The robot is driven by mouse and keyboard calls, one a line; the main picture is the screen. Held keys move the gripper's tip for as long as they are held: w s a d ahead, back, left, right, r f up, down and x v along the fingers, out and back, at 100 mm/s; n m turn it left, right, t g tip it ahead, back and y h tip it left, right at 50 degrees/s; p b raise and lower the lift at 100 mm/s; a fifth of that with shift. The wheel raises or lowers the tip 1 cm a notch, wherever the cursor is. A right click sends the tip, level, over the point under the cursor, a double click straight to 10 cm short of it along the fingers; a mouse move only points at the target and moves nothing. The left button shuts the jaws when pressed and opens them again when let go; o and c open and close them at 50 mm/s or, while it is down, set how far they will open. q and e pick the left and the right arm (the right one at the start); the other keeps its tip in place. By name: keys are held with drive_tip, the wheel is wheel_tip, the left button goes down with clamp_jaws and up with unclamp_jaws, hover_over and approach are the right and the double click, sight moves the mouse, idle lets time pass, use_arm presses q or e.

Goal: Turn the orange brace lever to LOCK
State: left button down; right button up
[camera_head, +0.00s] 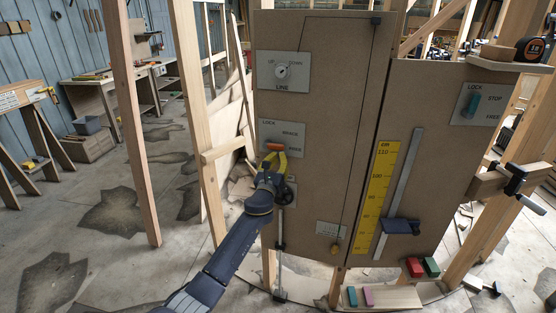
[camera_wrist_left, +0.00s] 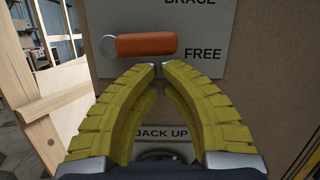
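The orange brace lever (camera_head: 275,146) sits on a pale plate (camera_head: 294,134) on the left brown panel. LOCK is printed at the plate's upper left and FREE at its lower right. In the left wrist view the lever (camera_wrist_left: 147,44) lies level, reaching right from its round end, just above FREE. My left gripper (camera_head: 274,157) is just below the lever. In the left wrist view its yellow fingers (camera_wrist_left: 160,69) come together at the tips with nothing seen between them. The tips look close under the lever; I cannot tell whether they touch it. My right gripper is out of view.
A JACK UP label (camera_wrist_left: 162,133) shows behind the fingers, with a dark knob (camera_head: 290,194) low beside my gripper. The LINE dial plate (camera_head: 283,72) is above. A wooden post (camera_head: 194,100) stands left.

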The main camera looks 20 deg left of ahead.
sight(282, 147)
use_arm(q)
drive_tip(key=shift+d+r+n, duration=0.15)
drive_tip(key=shift+r+n, duration=0.15)
drive_tip(key=shift+n, duration=0.4)
drive_tip(key=r+n+y, duration=0.1)
drive_tip(key=n, duration=0.2)
drive_tip(key=r+n+g+y, duration=0.1)
drive_tip(key=n, duration=0.2)
drive_tip(key=d+r+n+y, duration=0.1)
drive_tip(key=r+n, duration=0.1)
drive_tip(key=n, duration=0.2)
drive_tip(key=r+n+g, duration=0.1)
drive_tip(key=n, duration=0.1)
drive_tip(key=r+n, duration=0.1)
drive_tip(key=n, duration=0.1)
drive_tip(key=shift+a+r+y, duration=0.25)
drive_tip(key=shift+a+y, duration=0.15)
drive_tip(key=shift+a+r+n+g, duration=0.3)
drive_tip(key=shift+a+r+n, duration=0.1)
drive_tip(key=shift+n, duration=0.65)
drive_tip(key=shift+a+r+n+g, duration=0.3)
drive_tip(key=shift+r+n, duration=0.1)
drive_tip(key=shift+n, duration=0.65)
drive_tip(key=d, duration=0.4)
drive_tip(key=v, duration=1)
